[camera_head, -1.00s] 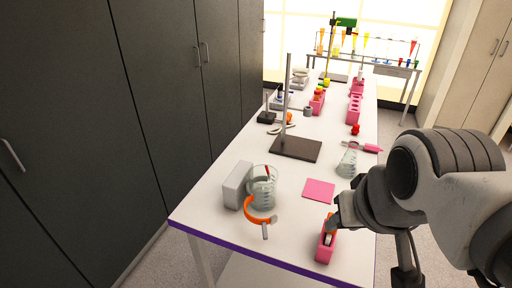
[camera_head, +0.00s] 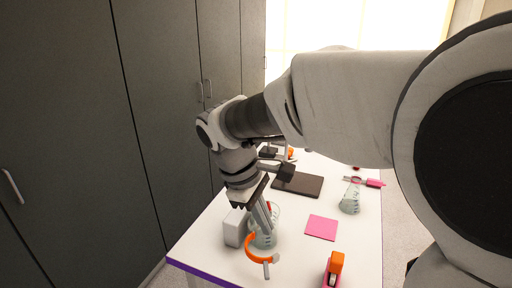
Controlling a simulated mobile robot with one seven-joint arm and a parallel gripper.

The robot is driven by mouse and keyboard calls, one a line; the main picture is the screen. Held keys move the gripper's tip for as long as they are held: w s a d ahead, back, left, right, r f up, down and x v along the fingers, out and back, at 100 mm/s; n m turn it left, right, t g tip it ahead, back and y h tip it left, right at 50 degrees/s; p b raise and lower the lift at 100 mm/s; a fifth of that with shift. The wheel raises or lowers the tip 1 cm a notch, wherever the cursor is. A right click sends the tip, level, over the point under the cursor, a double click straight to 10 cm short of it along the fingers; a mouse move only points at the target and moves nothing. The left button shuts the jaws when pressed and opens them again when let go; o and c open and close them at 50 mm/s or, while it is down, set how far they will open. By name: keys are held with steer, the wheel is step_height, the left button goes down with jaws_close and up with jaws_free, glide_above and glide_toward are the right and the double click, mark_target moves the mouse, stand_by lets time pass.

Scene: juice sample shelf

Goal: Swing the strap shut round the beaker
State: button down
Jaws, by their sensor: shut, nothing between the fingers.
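The glass beaker (camera_head: 273,238) stands near the front left of the table, against a pale grey block (camera_head: 234,228). The orange strap (camera_head: 249,250) curves round the beaker's front left side. Its grey end tab (camera_head: 267,261) sticks out at the front, and a gap shows to the right of it. My gripper (camera_head: 265,230) points down at the beaker, its fingers shut and empty, overlapping the beaker's upper part in the picture. I cannot tell whether the fingers touch the glass or strap. My gripper hides part of the beaker's rim.
A pink square (camera_head: 321,227) lies right of the beaker. A pink holder with an orange top (camera_head: 334,265) stands at the front right. A dark stand base (camera_head: 297,184) and a conical flask (camera_head: 350,198) are farther back. My arm hides much of the table's far part.

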steer(key=w+a+f+n+h, duration=0.3)
steer(key=a+f+n, duration=0.3)
steer(key=a+f, duration=0.4)
steer(key=x, duration=0.7)
steer(key=d+x, duration=0.1)
steer(key=x, duration=0.3)
steer(key=shift+w+d+r, duration=0.1)
steer(key=shift+r, duration=0.15)
steer(key=shift+d+f, duration=0.25)
steer(key=shift+d, duration=0.2)
steer(key=shift+d+n, duration=0.1)
steer(key=shift+n, duration=0.2)
